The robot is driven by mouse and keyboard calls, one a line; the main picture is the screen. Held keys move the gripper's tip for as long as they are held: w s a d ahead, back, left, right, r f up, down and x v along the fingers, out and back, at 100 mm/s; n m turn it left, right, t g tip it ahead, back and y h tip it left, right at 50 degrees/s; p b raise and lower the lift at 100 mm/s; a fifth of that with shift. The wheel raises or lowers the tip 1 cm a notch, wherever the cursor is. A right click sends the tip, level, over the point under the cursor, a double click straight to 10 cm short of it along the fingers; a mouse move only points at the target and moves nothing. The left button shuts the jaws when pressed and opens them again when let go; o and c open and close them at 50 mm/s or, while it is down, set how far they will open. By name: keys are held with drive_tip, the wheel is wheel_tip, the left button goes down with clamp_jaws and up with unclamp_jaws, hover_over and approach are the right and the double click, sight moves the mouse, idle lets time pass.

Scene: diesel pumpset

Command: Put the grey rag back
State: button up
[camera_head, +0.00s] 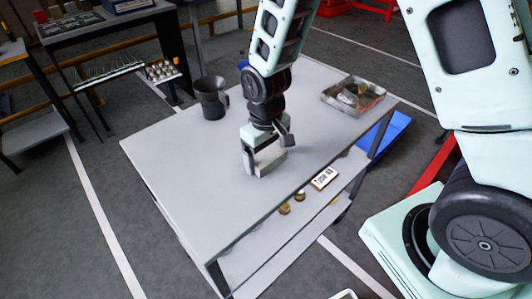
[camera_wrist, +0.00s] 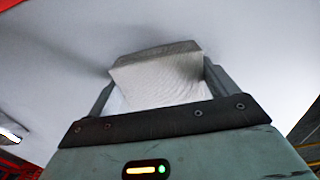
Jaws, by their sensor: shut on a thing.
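My gripper (camera_head: 266,168) is low over the grey tabletop, near the middle of its front edge, pointing down. In the wrist view my gripper (camera_wrist: 158,70) is shut on the grey rag (camera_wrist: 157,82), a pale, woven, folded piece of cloth between the two fingers. The rag lies close to the tabletop; I cannot tell whether it touches it. In the head view the rag is hard to tell apart from the fingers.
The grey table (camera_head: 175,150) holds a dark jug (camera_head: 211,98) at the back left and a metal tray (camera_head: 372,103) with small items at the right. A lower shelf (camera_head: 262,262) holds a labelled box (camera_head: 324,179) and small brass-coloured parts.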

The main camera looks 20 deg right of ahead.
sight(266, 154)
drive_tip(key=o, duration=0.8)
drive_tip(key=shift+c, duration=0.2)
wheel_tip(266, 154, up, 12)
drive_tip(key=s+a+r+n, duration=0.1)
drive_tip(key=s+a+n, duration=0.1)
drive_tip(key=s, duration=0.8)
drive_tip(key=s+a+r+n, duration=0.2)
drive_tip(key=s+a, duration=0.2)
drive_tip(key=s, duration=0.6)
drive_tip(key=shift+a+r+y, duration=0.15)
drive_tip(key=shift+y, duration=0.15)
